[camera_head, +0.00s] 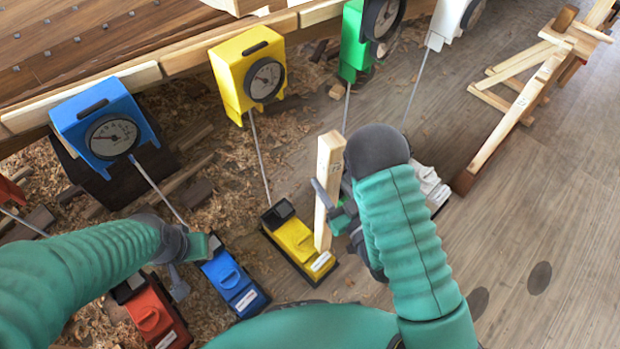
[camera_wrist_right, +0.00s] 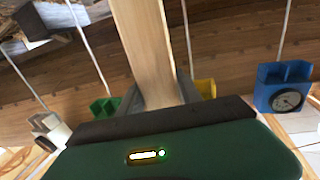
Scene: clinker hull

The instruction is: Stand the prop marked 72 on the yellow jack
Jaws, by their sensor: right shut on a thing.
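The prop marked 72 (camera_head: 329,165) is a pale square wooden post, held nearly upright. My right gripper (camera_head: 336,206) is shut on it; in the right wrist view the post (camera_wrist_right: 145,50) rises between the fingers. The yellow jack (camera_head: 292,238) lies on the floor with a black block at its far end and a white label at its near end. The post's lower end overlaps the jack's right side in the head view; I cannot tell whether they touch. My left gripper (camera_head: 190,268) is beside the blue jack (camera_head: 231,280), its jaw opening unclear.
A red jack (camera_head: 155,315) stands left of the blue one. Blue (camera_head: 105,125), yellow (camera_head: 240,70), and green (camera_head: 353,45) gauge boxes hang along the hull, with thin rods running down. A wooden trestle (camera_head: 530,95) stands at right; floor there is bare.

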